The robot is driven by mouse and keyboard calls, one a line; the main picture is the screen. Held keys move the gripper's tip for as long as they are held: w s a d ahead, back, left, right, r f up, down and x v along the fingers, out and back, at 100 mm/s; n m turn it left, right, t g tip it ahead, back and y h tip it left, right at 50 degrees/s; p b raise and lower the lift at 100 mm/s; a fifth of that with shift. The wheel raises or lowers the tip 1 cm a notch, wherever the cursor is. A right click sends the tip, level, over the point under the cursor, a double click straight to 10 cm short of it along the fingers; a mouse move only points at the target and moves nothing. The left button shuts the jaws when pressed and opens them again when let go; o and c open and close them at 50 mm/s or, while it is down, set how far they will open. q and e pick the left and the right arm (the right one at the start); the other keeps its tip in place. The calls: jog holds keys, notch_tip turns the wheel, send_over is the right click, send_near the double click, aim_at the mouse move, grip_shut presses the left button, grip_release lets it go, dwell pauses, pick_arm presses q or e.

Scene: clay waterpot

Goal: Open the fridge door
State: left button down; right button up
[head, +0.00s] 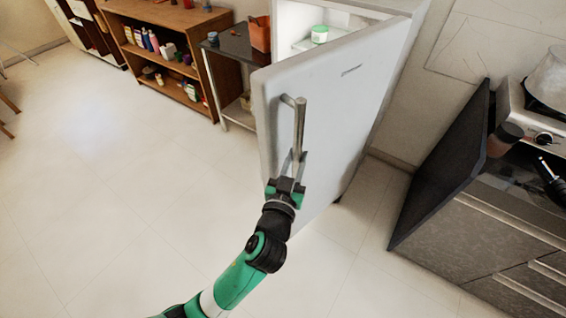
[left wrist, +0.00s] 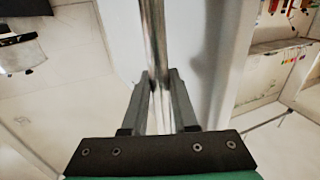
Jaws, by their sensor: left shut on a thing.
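The white fridge door (head: 340,95) stands partly open in the head view, with a gap at its top showing the lit shelf inside. Its metal bar handle (head: 300,125) runs upright near the door's left edge. My left gripper (head: 291,166) is shut on the lower part of this handle. In the left wrist view, the two fingers of my left gripper (left wrist: 160,90) sit on either side of the handle bar (left wrist: 155,40), in front of the white door (left wrist: 200,45). My right gripper is in neither view.
A green-lidded jar (head: 320,34) stands on the fridge shelf. A dark side table (head: 232,46) and a wooden shelf unit (head: 160,35) with several bottles stand to the left. A dark open oven door (head: 440,175) juts out at the right. The floor (head: 120,200) at left is clear.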

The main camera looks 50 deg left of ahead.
pick_arm(q)
jog(key=shift+d+f, duration=0.2)
jog(key=shift+d, duration=0.2)
jog(key=c, duration=0.7)
grip_release()
jog(key=shift+w+r, duration=0.1)
jog(key=shift+w, duration=0.05)
